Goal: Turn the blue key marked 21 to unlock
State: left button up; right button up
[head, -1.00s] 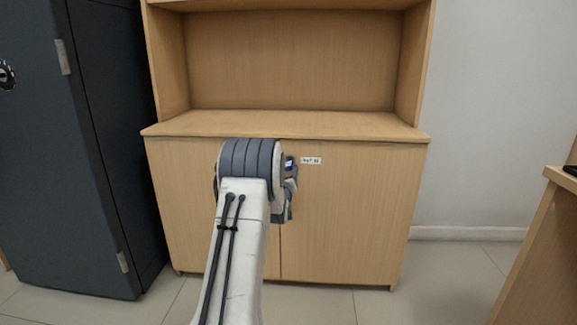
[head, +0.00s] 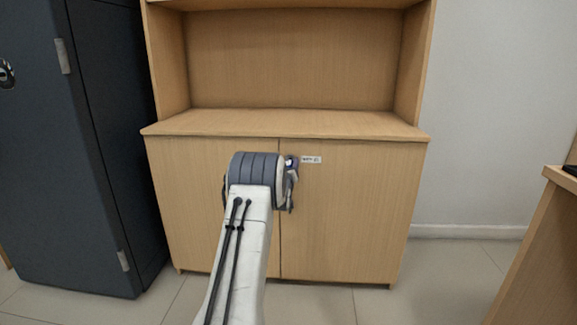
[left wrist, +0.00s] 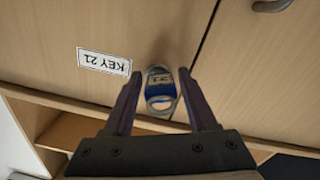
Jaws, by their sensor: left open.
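The blue key (left wrist: 161,103) marked 21 shows in the left wrist view, with a grey rim and a pale tag. It sits at the cabinet door (head: 345,215), close to the gap between the doors. A white "KEY 21" label (left wrist: 104,62) is on the door beside it; the label also shows in the head view (head: 312,160). My left gripper (left wrist: 159,76) is open, with one dark finger on each side of the key and small gaps between. In the head view my own arm largely hides the gripper and key. My right gripper is out of view.
The wooden cabinet has an open shelf (head: 290,122) above its doors. A dark metal cabinet (head: 80,160) stands at the left. A wooden desk edge (head: 545,235) is at the right. A dark handle (left wrist: 271,5) shows in the wrist view.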

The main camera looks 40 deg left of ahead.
pick_arm(q)
grip_shut()
dwell(0.4)
jog(key=shift+a+m, duration=0.1)
jog(key=shift+m, duration=1.3)
jog(key=shift+o, duration=1.3)
grip_release()
jog(key=shift+w+m, duration=0.1)
jog(key=shift+m, duration=0.2)
